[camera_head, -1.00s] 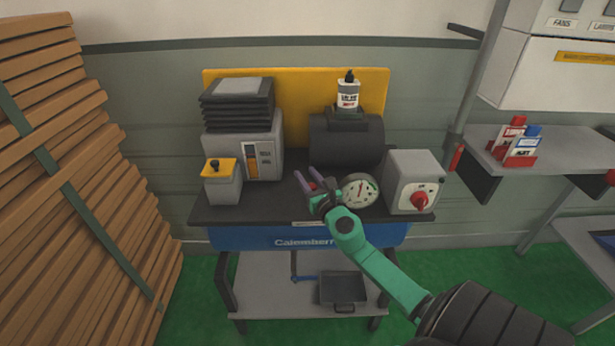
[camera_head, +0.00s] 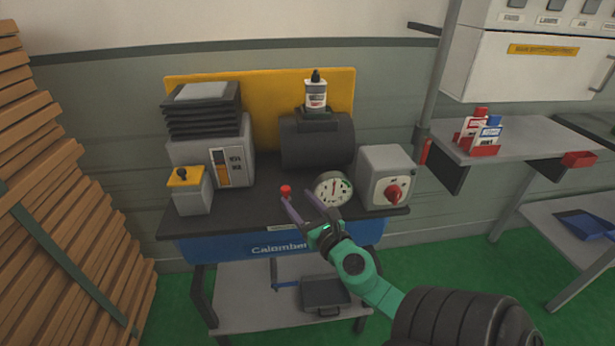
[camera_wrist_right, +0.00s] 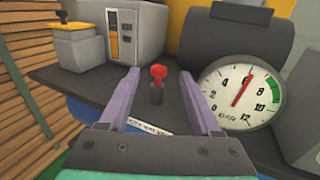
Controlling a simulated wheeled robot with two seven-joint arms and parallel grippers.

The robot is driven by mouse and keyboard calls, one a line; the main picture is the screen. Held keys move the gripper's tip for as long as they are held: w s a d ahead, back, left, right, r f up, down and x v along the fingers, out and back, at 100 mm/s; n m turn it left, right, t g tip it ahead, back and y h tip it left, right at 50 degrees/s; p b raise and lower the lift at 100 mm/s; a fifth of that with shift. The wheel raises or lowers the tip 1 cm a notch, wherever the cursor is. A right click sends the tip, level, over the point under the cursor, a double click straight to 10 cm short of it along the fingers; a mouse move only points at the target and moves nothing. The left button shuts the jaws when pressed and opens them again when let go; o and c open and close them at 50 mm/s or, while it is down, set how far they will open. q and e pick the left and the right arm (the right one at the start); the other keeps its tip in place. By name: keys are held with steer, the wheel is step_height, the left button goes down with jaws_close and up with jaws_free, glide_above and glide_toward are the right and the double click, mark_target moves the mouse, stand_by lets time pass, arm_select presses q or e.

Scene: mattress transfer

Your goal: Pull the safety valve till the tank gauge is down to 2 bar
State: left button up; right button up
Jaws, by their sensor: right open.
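The safety valve is a small red knob (camera_head: 286,190) on a short dark stem, standing upright on the dark bench top; it also shows in the wrist view (camera_wrist_right: 158,76). My right gripper (camera_head: 298,203) is open and empty, its two purple fingers pointing at the valve. In the wrist view the knob appears between the fingertips (camera_wrist_right: 158,86), with clear space on both sides; I see no contact. The round white tank gauge (camera_head: 333,189) stands right of the valve. In the wrist view its needle (camera_wrist_right: 244,88) points close to 6 bar. My left gripper is not in view.
A dark cylindrical tank (camera_head: 316,142) lies behind the gauge. A grey box with a red rotary knob (camera_head: 384,178) stands to the right. A grey machine (camera_head: 212,150) and a yellow-topped box (camera_head: 190,190) stand left. The bench between them is clear.

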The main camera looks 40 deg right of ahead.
steer(key=b+v, duration=0.1)
steer(key=v, duration=0.2)
steer(key=shift+s+a, duration=0.1)
steer(key=shift+s, duration=0.25)
steer(key=shift+r, duration=0.1)
